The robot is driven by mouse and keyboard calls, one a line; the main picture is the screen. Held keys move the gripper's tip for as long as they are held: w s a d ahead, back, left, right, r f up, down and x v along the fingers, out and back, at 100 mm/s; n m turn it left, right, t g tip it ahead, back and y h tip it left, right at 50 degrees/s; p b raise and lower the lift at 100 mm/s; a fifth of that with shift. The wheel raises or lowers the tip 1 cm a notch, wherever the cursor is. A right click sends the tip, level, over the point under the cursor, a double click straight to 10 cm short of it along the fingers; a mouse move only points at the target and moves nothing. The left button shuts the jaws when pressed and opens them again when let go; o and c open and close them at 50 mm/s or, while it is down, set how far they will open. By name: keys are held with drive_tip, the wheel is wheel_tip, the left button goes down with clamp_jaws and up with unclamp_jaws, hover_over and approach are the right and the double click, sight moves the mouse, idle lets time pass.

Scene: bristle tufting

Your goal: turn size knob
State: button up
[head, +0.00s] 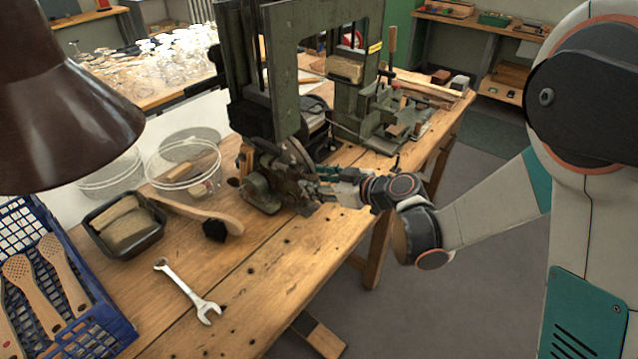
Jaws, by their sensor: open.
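A green tufting machine (305,45) with a tall frame stands on the wooden workbench. At its lower front is a grey round mechanism (262,192). My gripper (312,186) is at this lower part, reaching in from the right with my arm stretched low over the bench edge. Its jaws are open around or beside the machine parts there; I cannot tell whether they touch. The size knob cannot be made out apart from the parts around my gripper, and may be hidden by it.
A wrench (187,290), a brush (195,212), a black tray (124,228), a blue crate (100,322) with wooden paddles and clear round tubs (182,160) lie to the left. A brown lamp shade (70,110) hangs close at upper left. The front bench top is mostly clear.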

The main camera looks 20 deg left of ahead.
drive_tip(key=shift+c, duration=0.5)
clamp_jaws()
drive_tip(key=m+g+y, duration=0.1)
drive_tip(key=m+g, duration=0.1)
drive_tip(key=m, duration=0.1)
drive_tip(key=shift+w+d, duration=0.1)
drive_tip(key=shift+w, duration=0.1)
drive_tip(key=shift+w+m+g+y, duration=0.1)
drive_tip(key=shift+m+g+y, duration=0.4)
drive_tip(key=shift+m+g, duration=0.75)
drive_tip(key=shift+m+t, duration=0.35)
drive_tip(key=shift+m, duration=0.1)
drive_tip(key=shift+o, duration=0.5)
unclamp_jaws()
